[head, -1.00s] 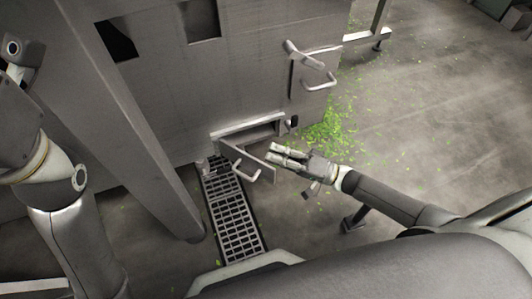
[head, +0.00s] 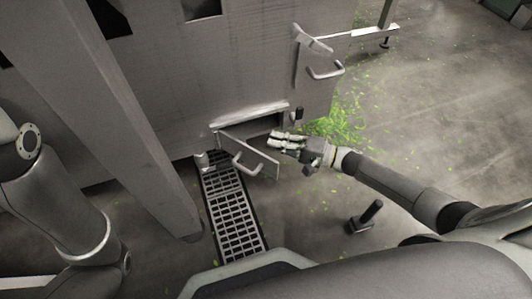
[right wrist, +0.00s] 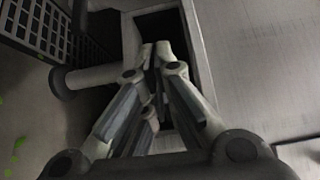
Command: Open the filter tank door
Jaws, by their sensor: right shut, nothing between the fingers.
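The filter tank door (head: 256,158) is a small grey flap with a bar handle (head: 240,167), low on the tank wall in the head view. It stands partly open, swung out from the left side of its dark opening (head: 262,125). My right gripper (head: 273,139) is shut and empty, between the door's free edge and the opening. In the right wrist view its closed fingers (right wrist: 155,55) point toward a dark rectangular recess (right wrist: 170,35). I cannot tell from the pictures whether they touch the door. My left gripper is out of view.
A floor grate (head: 230,215) runs below the door. A thick slanted post (head: 130,130) stands to the left. A second panel with a handle (head: 325,68) is higher on the tank. Green scraps (head: 342,125) litter the floor at right, which is largely open.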

